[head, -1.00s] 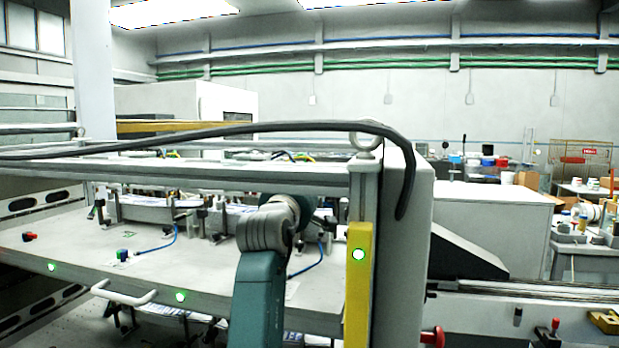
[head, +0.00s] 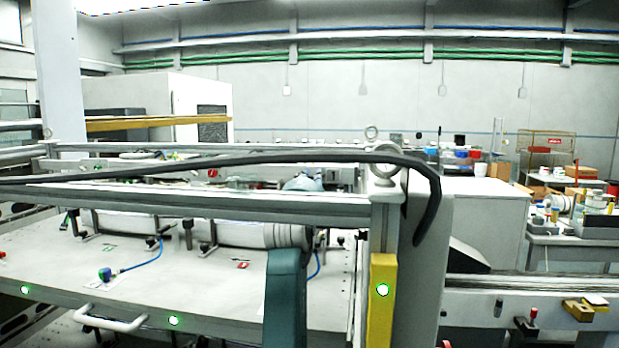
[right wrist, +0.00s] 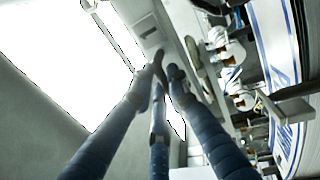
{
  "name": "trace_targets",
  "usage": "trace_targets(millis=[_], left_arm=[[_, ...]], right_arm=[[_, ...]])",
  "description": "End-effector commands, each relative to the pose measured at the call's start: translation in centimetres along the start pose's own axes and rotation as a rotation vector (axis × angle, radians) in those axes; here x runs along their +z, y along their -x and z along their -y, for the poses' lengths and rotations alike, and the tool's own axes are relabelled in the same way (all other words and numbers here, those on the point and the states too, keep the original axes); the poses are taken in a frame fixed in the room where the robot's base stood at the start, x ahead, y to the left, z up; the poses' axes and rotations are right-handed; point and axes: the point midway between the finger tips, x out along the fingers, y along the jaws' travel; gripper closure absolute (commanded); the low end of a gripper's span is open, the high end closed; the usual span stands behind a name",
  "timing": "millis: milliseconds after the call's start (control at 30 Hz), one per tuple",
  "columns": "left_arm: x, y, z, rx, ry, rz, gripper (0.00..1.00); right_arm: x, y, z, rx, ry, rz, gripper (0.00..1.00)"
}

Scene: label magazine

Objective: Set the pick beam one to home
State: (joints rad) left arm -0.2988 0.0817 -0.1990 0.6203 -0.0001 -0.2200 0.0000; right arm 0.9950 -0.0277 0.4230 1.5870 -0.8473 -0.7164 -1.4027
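The label magazine's grey table (head: 50,255) fills the lower left of the head view under a metal frame. Black clamp posts (head: 187,235) and a blue knob with a blue hose (head: 105,274) stand on it. I cannot tell which part is pick beam one.
A frame bar (head: 220,200) and a black cable (head: 270,159) cross above the table. A yellow panel with a green light (head: 382,285) stands on the right post. A white handle (head: 110,322) juts from the front edge. A rail (head: 540,285) extends to the right.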

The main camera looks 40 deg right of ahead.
Motion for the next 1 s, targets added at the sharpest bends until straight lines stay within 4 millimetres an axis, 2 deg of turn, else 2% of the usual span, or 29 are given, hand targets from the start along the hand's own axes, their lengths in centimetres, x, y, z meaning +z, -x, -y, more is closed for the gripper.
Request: trace_targets(millis=[33, 67, 200, 267, 367, 467, 567, 900, 1000], left_arm=[[0.9, 0.0, -0.3, 0.004, 0.001, 0.014, 0.65], [1.4, 0.0, -0.5, 0.005, 0.001, 0.020, 0.65], [2.0, 0.1, -0.7, 0.008, 0.001, 0.029, 0.65], [1.8, 0.1, -0.7, 0.008, 0.001, 0.026, 0.65], [-0.5, 0.0, -0.2, 0.002, 0.000, -0.007, 0.65], [-0.5, 0.0, -0.1, 0.001, 0.000, -0.008, 0.65], [-0.3, 0.0, -0.1, 0.002, 0.000, -0.004, 0.65], [0.0, 0.0, -0.2, 0.002, 0.000, 0.000, 0.65], [0.0, 0.0, -0.2, 0.002, 0.000, 0.000, 0.65]], right_arm=[[-0.1, 0.1, -0.2, 0.005, -0.001, -0.001, 0.75], [-0.1, 0.1, -0.2, 0.004, -0.001, -0.001, 0.69], [0.0, 0.0, -0.1, 0.003, -0.001, 0.000, 0.68], [0.0, 0.0, -0.1, 0.002, -0.001, 0.000, 0.68], [0.0, 0.1, -0.1, 0.002, -0.001, 0.000, 0.68], [-0.1, 0.7, 0.0, 0.001, 0.000, 0.000, 0.68], [-0.1, 2.2, 0.0, 0.002, -0.001, -0.001, 0.68], [-0.1, 9.3, -0.1, 0.003, -0.001, -0.003, 0.68], [-0.1, 10.8, -0.1, 0.003, -0.001, -0.002, 0.68]])
